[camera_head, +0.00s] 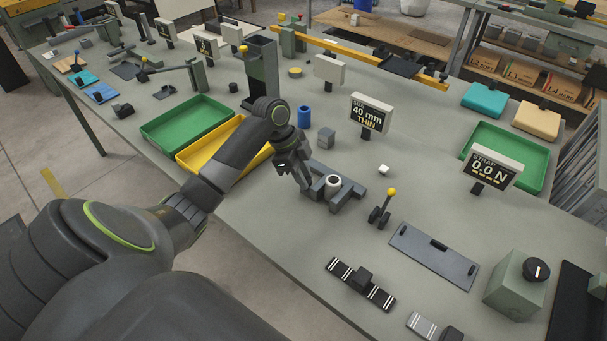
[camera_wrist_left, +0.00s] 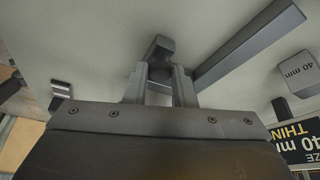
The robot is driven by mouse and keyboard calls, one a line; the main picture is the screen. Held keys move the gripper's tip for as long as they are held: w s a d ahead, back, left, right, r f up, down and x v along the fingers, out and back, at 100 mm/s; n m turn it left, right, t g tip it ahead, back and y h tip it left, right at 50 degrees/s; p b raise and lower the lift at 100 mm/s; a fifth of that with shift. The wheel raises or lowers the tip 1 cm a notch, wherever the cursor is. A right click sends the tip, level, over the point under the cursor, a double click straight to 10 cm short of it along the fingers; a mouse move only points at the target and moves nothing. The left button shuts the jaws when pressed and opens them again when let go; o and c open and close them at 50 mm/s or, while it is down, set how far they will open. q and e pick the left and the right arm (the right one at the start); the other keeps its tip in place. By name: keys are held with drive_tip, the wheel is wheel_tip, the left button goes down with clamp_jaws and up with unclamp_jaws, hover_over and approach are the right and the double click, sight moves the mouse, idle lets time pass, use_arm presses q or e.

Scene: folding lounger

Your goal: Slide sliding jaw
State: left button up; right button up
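A dark grey measuring fixture (camera_head: 350,193) with upright jaws lies on the bench in the head view. A pale ring-shaped part (camera_head: 333,184) stands between its arms. My left gripper (camera_head: 303,183) points down at the left end of the fixture. In the left wrist view, a grey block that looks like the sliding jaw (camera_wrist_left: 160,47) is between the tips of my left gripper (camera_wrist_left: 160,80). The fingers stand apart with the block in the gap; whether they press on it I cannot tell. A long grey bar of the fixture (camera_wrist_left: 245,45) runs off to the upper right. My right gripper is not in view.
A "40 mm THIN" sign (camera_head: 369,115), a grey cube (camera_head: 326,138) and a blue cylinder (camera_head: 304,117) stand behind the fixture. A yellow-knobbed lever (camera_head: 381,209) is to its right. A yellow tray (camera_head: 205,152) lies behind my left arm.

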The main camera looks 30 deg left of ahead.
use_arm(q)
clamp_jaws()
drive_tip(key=shift+w+a, duration=0.2)
drive_tip(key=shift+a, duration=2.15)
drive_tip(key=shift+d, duration=0.1)
drive_tip(key=o, duration=0.9)
unclamp_jaws()
drive_tip(key=shift+c, duration=0.2)
drive_tip(key=shift+r, duration=0.1)
drive_tip(key=b+v, duration=0.2)
drive_tip(key=v, duration=1.5)
drive_tip(key=shift+r, duration=0.1)
